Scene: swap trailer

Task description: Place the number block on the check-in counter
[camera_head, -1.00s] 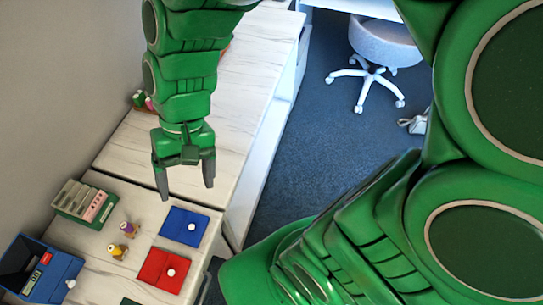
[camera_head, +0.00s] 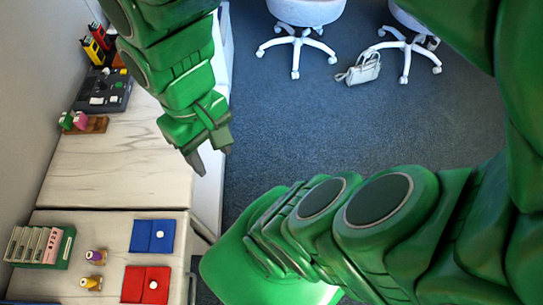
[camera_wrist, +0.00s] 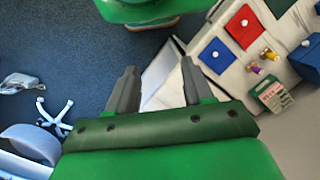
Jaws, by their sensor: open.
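My gripper (camera_head: 212,158) is open and empty, fingers pointing down, above the right edge of the white marble-look counter (camera_head: 115,165). In the wrist view the two fingers of my gripper (camera_wrist: 158,68) stand apart with nothing between them. A green holder (camera_head: 68,248) with a row of white pieces and a pink one (camera_head: 53,243) stands at the left of the near counter section, against the wall. It also shows in the wrist view as a green rack (camera_wrist: 272,97). I cannot tell whether one of these pieces is the number block; no number is readable.
A blue pad (camera_head: 142,236) and a red pad (camera_head: 134,284), each with a white knob, lie beside purple (camera_head: 96,257) and yellow (camera_head: 91,284) small items. A dark device (camera_head: 105,90) sits farther back. White chairs (camera_head: 295,50) and a bag (camera_head: 362,68) are on the blue floor.

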